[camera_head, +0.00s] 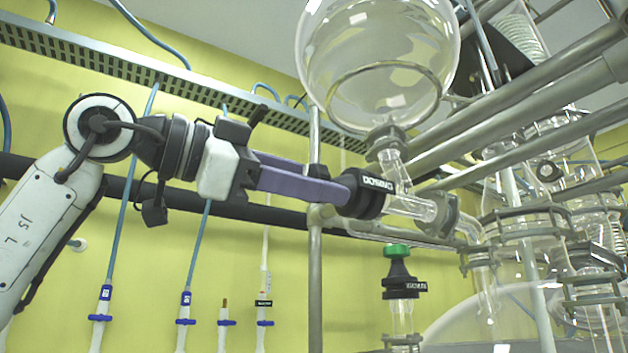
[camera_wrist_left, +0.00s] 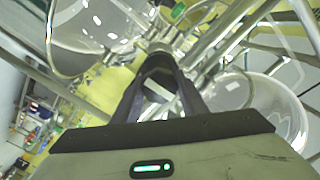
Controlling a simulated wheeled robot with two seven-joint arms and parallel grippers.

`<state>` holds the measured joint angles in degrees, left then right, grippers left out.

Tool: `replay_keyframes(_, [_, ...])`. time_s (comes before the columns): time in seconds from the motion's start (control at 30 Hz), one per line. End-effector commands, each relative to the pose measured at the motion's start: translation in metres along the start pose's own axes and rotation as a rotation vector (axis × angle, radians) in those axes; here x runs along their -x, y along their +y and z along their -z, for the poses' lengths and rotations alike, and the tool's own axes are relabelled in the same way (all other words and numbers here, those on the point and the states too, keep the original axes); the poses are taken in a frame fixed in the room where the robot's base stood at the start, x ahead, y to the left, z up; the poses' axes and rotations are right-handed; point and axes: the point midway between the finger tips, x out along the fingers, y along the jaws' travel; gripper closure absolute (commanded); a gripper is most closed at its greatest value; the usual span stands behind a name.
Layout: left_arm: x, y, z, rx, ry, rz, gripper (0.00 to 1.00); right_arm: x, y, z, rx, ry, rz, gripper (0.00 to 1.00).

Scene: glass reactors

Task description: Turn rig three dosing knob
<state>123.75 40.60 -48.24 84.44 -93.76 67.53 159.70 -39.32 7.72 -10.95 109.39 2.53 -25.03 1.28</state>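A black dosing knob (camera_head: 369,195) with a white-lettered label sits on the left end of a horizontal glass valve (camera_head: 412,207), just below a large round glass vessel (camera_head: 375,85). My left gripper (camera_head: 347,190) comes in from the left with its purple fingers level and their tips at the knob. In the left wrist view, the dark fingers (camera_wrist_left: 158,68) converge on the knob and appear shut on it; the contact itself is partly hidden. I cannot read the label surely enough to tell the rig number. My right gripper is not in view.
A green-topped black fitting (camera_head: 398,270) stands below the valve. Metal rails (camera_head: 510,110) and more glassware crowd the right side. A vertical metal post (camera_head: 315,270) stands behind the fingertips. Blue-fitted hoses (camera_head: 186,310) hang along the yellow wall.

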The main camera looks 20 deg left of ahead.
Motion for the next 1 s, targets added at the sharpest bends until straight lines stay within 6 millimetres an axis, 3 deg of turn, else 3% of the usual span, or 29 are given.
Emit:
replay_keyframes(0.47, [0.0005, 0.0008, 0.0004, -0.126, 0.002, -0.001, 0.84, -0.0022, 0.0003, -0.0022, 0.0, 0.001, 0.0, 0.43])
replay_keyframes(1.0, [0.0004, 0.0011, 0.0007, -0.613, 0.002, 0.0, 0.84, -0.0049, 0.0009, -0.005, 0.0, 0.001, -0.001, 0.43])
